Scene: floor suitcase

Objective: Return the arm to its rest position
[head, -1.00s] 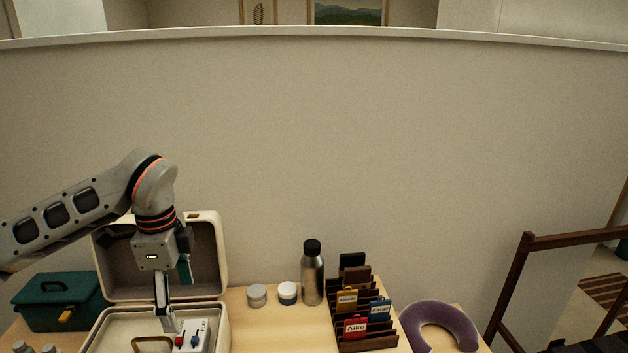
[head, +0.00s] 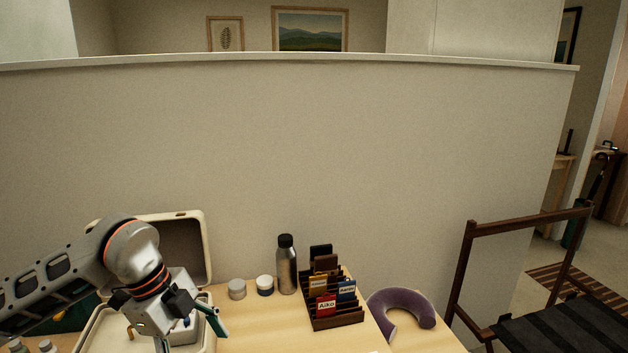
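My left arm comes in from the left, and its gripper (head: 192,336) hangs over the open cream suitcase (head: 205,240). Its two fingers stand apart, and nothing shows between them. One finger points down into the case and the other is at the case's right side. The arm covers much of the lid and the case's contents; a small part of a white item with a blue piece shows behind the gripper. My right gripper is not in view.
Right of the suitcase on the wooden table stand two small jars (head: 237,289), a steel bottle (head: 286,268), a tag rack (head: 338,313) and a purple neck pillow (head: 412,299). A dark folding chair (head: 560,325) stands at the right. A wall runs behind the table.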

